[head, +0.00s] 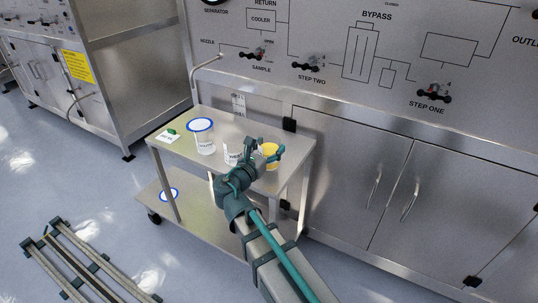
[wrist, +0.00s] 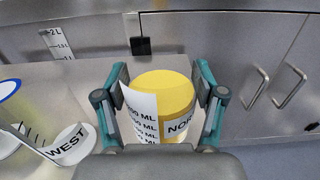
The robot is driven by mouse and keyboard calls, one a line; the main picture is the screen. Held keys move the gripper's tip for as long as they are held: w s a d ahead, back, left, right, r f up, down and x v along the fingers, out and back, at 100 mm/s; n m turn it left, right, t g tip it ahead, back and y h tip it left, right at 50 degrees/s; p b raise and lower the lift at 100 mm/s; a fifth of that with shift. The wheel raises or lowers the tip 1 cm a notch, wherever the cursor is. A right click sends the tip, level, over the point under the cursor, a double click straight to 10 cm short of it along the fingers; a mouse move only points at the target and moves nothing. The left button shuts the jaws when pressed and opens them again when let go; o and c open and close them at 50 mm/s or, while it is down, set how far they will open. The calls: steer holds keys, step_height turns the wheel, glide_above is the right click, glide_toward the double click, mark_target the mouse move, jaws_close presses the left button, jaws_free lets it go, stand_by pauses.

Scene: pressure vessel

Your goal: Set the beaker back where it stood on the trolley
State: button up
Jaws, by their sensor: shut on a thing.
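A beaker with yellow contents or top (head: 269,150) is at the right end of the trolley's upper shelf (head: 220,123). In the wrist view the same beaker (wrist: 165,92) shows a white mL scale and a label starting "NOR". My gripper (head: 270,147) has one finger on each side of it and is shut on it. The wrist view also shows my gripper (wrist: 160,78) around it, with the beaker looking upright. Its base is hidden, so I cannot tell whether it touches the shelf.
A beaker marked "WEST" (wrist: 68,145) stands close left of the gripper. A blue-rimmed beaker (head: 205,147) stands further left, beside a white card with a green item (head: 171,132). The steel cabinet (head: 345,170) is just behind and right. Shelf room between the beakers is tight.

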steer(key=shift+f, duration=1.4)
steer(key=shift+f, duration=0.15)
steer(key=o, duration=1.3)
steer(key=shift+c, duration=0.2)
steer(key=shift+s+a, duration=0.15)
steer(key=shift+s, duration=0.15)
steer(key=v, duration=1.1)
steer(key=shift+s, duration=0.2)
steer(key=shift+a, duration=0.15)
